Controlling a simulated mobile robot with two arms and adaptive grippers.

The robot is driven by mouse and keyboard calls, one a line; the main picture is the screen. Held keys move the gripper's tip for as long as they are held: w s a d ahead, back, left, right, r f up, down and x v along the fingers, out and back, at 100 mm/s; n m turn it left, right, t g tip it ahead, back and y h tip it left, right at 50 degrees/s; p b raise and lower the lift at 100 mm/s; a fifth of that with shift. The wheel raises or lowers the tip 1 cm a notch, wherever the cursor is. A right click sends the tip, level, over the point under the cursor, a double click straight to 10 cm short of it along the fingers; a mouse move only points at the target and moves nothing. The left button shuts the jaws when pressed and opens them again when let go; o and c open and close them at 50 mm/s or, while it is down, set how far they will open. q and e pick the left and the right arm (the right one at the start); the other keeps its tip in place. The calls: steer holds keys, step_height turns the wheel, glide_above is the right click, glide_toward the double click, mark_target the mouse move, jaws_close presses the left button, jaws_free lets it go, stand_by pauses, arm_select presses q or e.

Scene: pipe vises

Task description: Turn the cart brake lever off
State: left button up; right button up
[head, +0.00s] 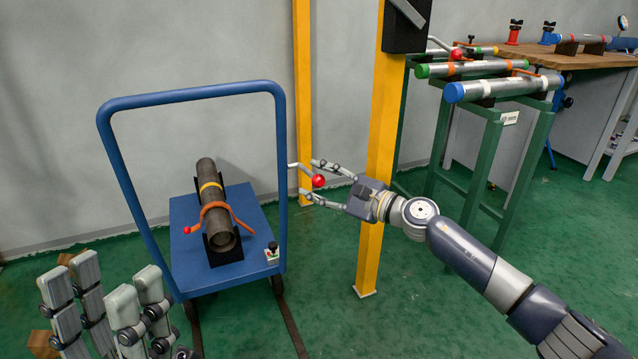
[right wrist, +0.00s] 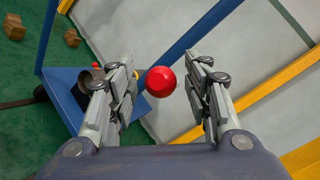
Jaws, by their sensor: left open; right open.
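The blue cart (head: 190,97) stands by the wall. A lever with a red ball knob (head: 319,181) sticks out from the right post of its handle frame. My right gripper (head: 311,180) reaches in from the right, open, with its fingers above and below the red ball. In the right wrist view the red ball (right wrist: 160,81) shows between the two open fingers (right wrist: 163,66); no contact is clear. My left gripper (head: 104,295) is open at the lower left, in front of the cart, with nothing seen between its fingers.
A dark pipe (head: 211,190) with an orange clamp lies on the cart. A yellow post (head: 378,150) stands close behind my right gripper. A green rack (head: 515,160) with pipes and a workbench (head: 600,57) stand at the right. Wooden blocks (head: 40,343) lie at the lower left.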

steer(key=shift+w+a, duration=0.1)
jaws_close()
